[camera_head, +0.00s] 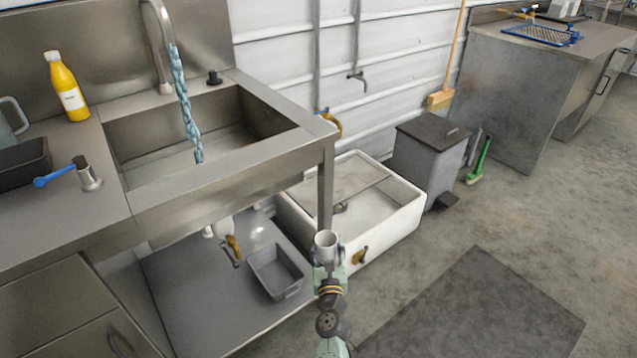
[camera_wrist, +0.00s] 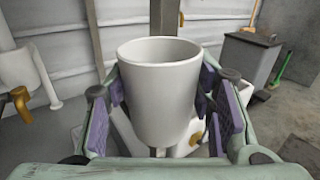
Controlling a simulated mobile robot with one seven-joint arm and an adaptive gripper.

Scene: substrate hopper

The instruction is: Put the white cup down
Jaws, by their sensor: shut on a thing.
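The white cup (camera_wrist: 158,100) is upright between the purple pads of my gripper (camera_wrist: 160,108) in the wrist view. The gripper is shut on the cup's sides. In the head view the cup (camera_head: 325,240) shows small at the end of my arm, with my gripper (camera_head: 327,268) around its lower part. The cup is in front of the steel sink table's corner leg and the low white basin, and it appears to be held in the air. The cup's inside bottom cannot be seen.
The steel sink table (camera_head: 230,190) has a yellow bottle (camera_head: 66,87) on top and a grey tub (camera_head: 275,271) on its lower shelf. The low white basin (camera_head: 408,219) stands beside it. A grey bin (camera_head: 428,160) is further right. A dark mat (camera_head: 480,318) lies on open floor.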

